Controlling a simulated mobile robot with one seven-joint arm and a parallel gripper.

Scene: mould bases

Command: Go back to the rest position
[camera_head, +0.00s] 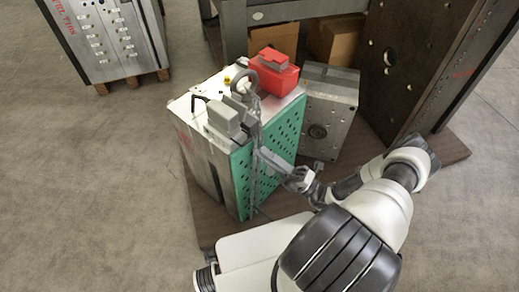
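My arm reaches from the bottom right of the head view, bends at the right, and points back left to the front of a mould base. My gripper (264,153) is at the upper front edge of its green, perforated side. It looks close to a hanging chain (255,185), but I cannot tell whether it touches it. The fingers are too small and too much merged with the chain and block to show whether they are open or shut.
The mould base (207,160) stands on a brown pallet (205,225). A red part (273,75) and a grey lifting ring (243,75) are on top. A grey block (330,110) and a tall dark plate (425,60) stand behind.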

